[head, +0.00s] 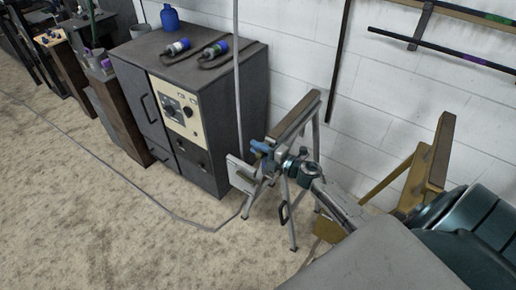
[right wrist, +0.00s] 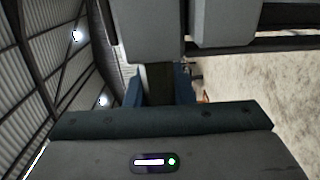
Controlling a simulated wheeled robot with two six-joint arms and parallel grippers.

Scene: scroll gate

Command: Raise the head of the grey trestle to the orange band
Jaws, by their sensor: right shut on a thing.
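The grey trestle (head: 291,208) stands by the white wall, right of the dark cabinet. It has thin grey splayed legs, and its head (head: 298,113) is a brown-topped bar running back to the right. My right gripper (head: 263,147) is at the near end of the head, its blue fingertips closed there. In the right wrist view, a dark bar (right wrist: 159,84) sits between the blue fingers, apparently the head. A small dark loop (head: 283,213) hangs low among the legs. I cannot make out the orange band; my arm hides part of the trestle. My left gripper is not in view.
The dark cabinet (head: 234,125) stands close on the left, with two blue-ended tools on top. An ochre trestle (head: 419,172) with a brown top stands at the right. A grey cable (head: 120,175) crosses the floor. The carpet at front left is clear.

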